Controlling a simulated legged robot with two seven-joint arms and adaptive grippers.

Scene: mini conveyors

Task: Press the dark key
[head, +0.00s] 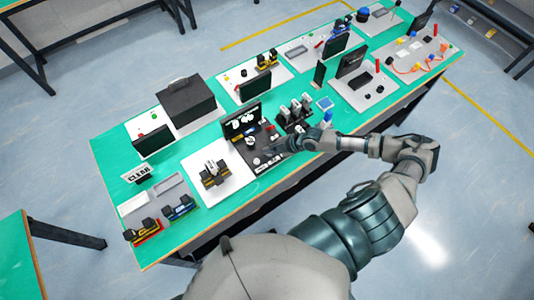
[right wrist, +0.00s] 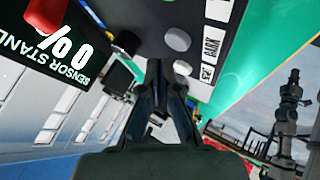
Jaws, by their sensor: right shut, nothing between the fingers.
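The black sensor stand (head: 246,149) stands on the green table in the head view, with a dark upright display (head: 241,122) at its back. In the right wrist view its black panel (right wrist: 150,22) carries a round pale key (right wrist: 178,40) beside a white label reading DARK (right wrist: 212,42). A second pale key (right wrist: 182,67) sits below it beside another label. My right gripper (right wrist: 165,78) is shut and empty. Its fingertips appear close to the lower key; contact cannot be told. In the head view the right gripper (head: 283,145) reaches over the stand's right side. My left gripper is not in view.
In the head view, a dark rack (head: 294,112) stands just right of the stand. Other stations fill the table.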

